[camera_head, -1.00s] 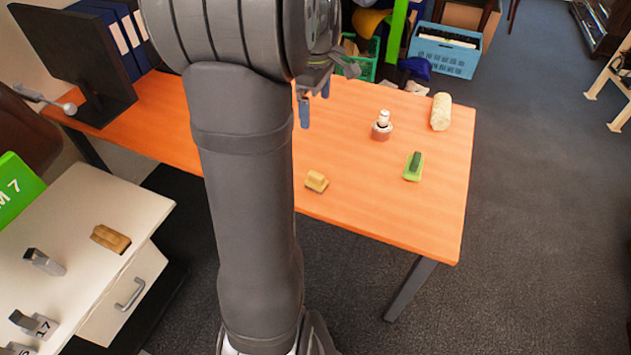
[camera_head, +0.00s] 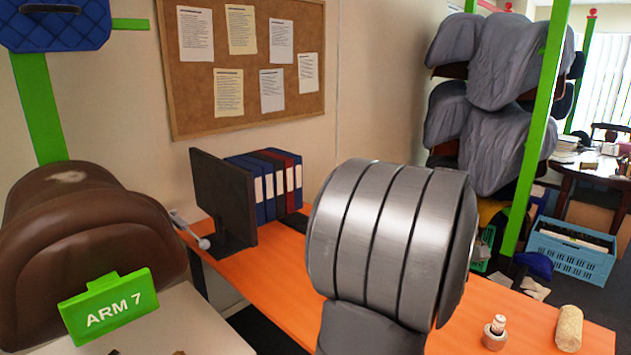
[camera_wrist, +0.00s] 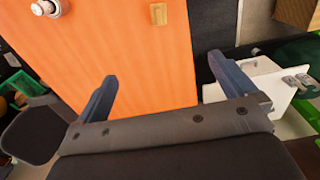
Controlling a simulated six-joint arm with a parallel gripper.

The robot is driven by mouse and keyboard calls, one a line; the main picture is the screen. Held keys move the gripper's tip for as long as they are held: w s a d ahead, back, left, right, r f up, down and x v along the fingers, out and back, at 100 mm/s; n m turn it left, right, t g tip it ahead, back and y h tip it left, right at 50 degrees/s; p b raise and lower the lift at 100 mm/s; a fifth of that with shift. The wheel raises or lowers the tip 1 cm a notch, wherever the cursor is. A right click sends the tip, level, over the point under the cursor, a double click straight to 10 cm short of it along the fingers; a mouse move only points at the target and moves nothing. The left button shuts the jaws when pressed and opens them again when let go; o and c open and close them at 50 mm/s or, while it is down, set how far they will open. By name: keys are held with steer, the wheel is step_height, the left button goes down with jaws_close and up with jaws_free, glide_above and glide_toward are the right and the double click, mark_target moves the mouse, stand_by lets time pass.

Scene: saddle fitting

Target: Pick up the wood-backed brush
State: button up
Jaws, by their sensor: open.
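My gripper (camera_wrist: 162,68) is open and empty in the wrist view, its two dark blue fingers wide apart above the orange table (camera_wrist: 120,45). A small tan block (camera_wrist: 158,13) lies near the table's edge, ahead of the fingers and apart from them. It may be the wood-backed brush, but bristles do not show. In the head view, only a sliver of a brown thing (camera_head: 180,352) shows at the bottom edge, on the white top; I cannot tell whether it is a brush. My gripper is hidden or out of frame there.
A small jar with a white-capped bottle (camera_head: 495,332) and a pale roll (camera_head: 568,328) stand on the orange table. A monitor (camera_head: 222,200) and binders (camera_head: 265,185) are at its far left. A green "ARM 7" sign (camera_head: 108,305) stands by a brown saddle (camera_head: 85,240).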

steer(key=c, duration=0.4)
steer(key=shift+o, duration=0.2)
steer(key=shift+f, duration=0.1)
steer(key=f+m, duration=0.6)
steer(key=f, duration=0.3)
steer(key=f+m, duration=0.7)
steer(key=f, duration=0.2)
steer(key=f+m, duration=0.6)
steer(key=f, duration=0.3)
steer(key=shift+s+d+m, duration=0.15)
steer(key=shift+d+m, duration=0.15)
steer(key=shift+m, duration=0.1)
steer(key=shift+w+a+f, duration=0.1)
steer(key=shift+w+f, duration=0.05)
steer(key=shift+f, duration=1.3)
steer(key=shift+w+a+f, duration=0.1)
steer(key=shift+f, duration=1.35)
